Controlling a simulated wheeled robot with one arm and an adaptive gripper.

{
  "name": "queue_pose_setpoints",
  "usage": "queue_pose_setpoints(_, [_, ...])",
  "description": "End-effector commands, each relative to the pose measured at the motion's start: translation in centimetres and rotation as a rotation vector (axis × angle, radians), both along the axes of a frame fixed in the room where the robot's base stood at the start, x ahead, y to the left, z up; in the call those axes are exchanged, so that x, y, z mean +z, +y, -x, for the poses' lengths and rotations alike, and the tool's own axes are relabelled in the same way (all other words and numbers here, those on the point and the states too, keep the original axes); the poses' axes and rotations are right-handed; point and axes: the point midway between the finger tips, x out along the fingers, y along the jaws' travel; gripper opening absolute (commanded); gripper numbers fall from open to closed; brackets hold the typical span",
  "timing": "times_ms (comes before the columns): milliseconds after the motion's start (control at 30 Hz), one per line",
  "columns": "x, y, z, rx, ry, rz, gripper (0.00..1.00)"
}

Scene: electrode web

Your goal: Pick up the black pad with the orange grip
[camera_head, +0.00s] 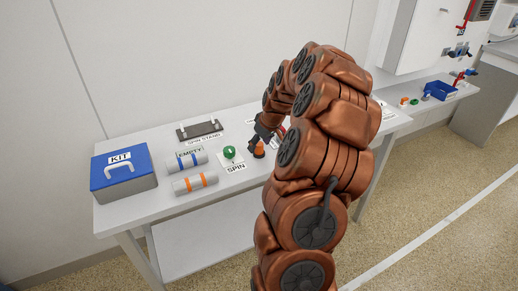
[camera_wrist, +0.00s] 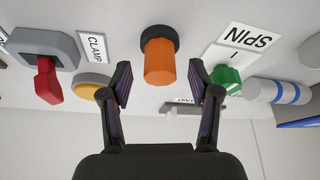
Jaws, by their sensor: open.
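The black pad with the orange grip shows in the wrist view as a black disc (camera_wrist: 163,34) with an orange cylinder grip (camera_wrist: 160,64) on it. It lies on the white table near the top middle. My gripper (camera_wrist: 160,82) is open, with one finger on each side of the orange grip and a gap to both. In the head view my gripper (camera_head: 266,132) reaches down over the table, and the orange grip (camera_head: 259,150) shows just under it. My arm hides part of the area to the right.
A green knob (camera_wrist: 226,78) by the SPIN label is close to one finger. A yellow button (camera_wrist: 88,86) and a red lever (camera_wrist: 47,80) by the CLAMP label are on the other side.

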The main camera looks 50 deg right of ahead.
Motion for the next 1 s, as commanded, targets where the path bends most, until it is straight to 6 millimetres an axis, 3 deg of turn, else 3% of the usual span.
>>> queue_pose_setpoints(333, [-1.09, 0.02, -0.41, 0.0, 0.0, 0.0, 0.61])
queue_pose_setpoints(933, [-1.08, 0.04, -0.41, 0.0, 0.0, -0.001, 0.0])
queue_pose_setpoints(1000, [-1.08, 0.04, -0.41, 0.0, 0.0, -0.001, 0.0])
